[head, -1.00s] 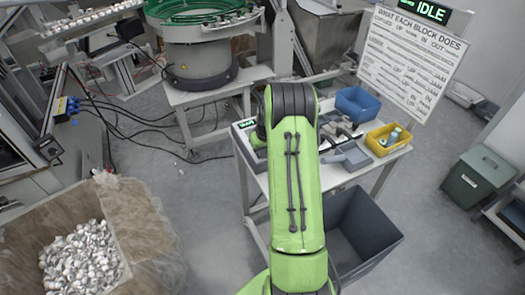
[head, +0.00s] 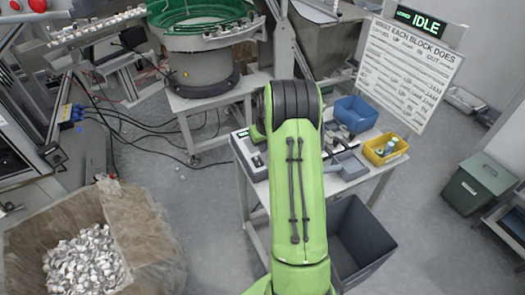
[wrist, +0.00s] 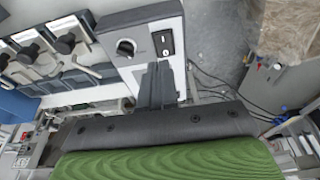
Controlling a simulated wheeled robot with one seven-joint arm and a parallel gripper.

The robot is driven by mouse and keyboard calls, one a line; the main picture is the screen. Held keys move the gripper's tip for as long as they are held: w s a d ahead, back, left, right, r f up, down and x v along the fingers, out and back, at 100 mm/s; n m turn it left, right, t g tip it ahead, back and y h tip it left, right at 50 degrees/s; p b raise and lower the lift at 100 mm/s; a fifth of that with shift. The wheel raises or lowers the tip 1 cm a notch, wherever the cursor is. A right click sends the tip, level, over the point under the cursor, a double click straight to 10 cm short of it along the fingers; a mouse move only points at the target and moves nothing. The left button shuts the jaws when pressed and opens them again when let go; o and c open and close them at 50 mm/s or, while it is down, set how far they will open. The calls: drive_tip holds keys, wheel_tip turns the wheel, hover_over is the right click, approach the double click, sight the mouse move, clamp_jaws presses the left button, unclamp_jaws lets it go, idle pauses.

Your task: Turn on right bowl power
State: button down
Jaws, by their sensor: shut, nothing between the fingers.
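A pale grey control box with a dark edge (wrist: 144,77) fills the upper middle of the wrist view. Its face carries a black round knob (wrist: 126,48) and a black rocker switch (wrist: 164,42). My gripper (wrist: 156,68) is shut and empty, its fingertips just below the switch in the picture; I cannot tell whether they touch the box. In the head view my green arm hides the gripper. The control box (head: 250,158) there is partly visible left of the arm on the small table. A green vibratory bowl (head: 203,18) on a grey drum stands behind it.
A blue bin (head: 356,112) and a yellow bin (head: 385,149) sit on the table, right of my arm. A dark open crate (head: 362,240) stands below. A carton of metal caps (head: 150,235) is at left. A sign (head: 408,70) stands behind under a display reading IDLE.

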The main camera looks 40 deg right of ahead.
wheel_tip(320, 180, up, 6)
drive_tip(key=s+a, duration=0.1)
drive_tip(key=s, duration=0.1)
drive_tip(key=shift+s+a+f, duration=0.15)
drive_tip(key=shift+s+a, duration=0.15)
drive_tip(key=s+a+r+n+t, duration=0.1)
drive_tip(key=s+a+r, duration=0.2)
drive_tip(key=a+r, duration=0.5)
drive_tip(key=s+a+r+n, duration=0.1)
drive_tip(key=s+a+r, duration=0.3)
drive_tip(key=a, duration=0.6)
drive_tip(key=s+a+r+t, duration=0.1)
drive_tip(key=s+a, duration=0.4)
drive_tip(key=s, duration=0.2)
drive_tip(key=s+a+r+n+t, duration=0.1)
drive_tip(key=s+a, duration=0.3)
drive_tip(key=s, duration=0.4)
drive_tip(key=shift+s+a+y, duration=0.15)
drive_tip(key=shift+a+y, duration=0.25)
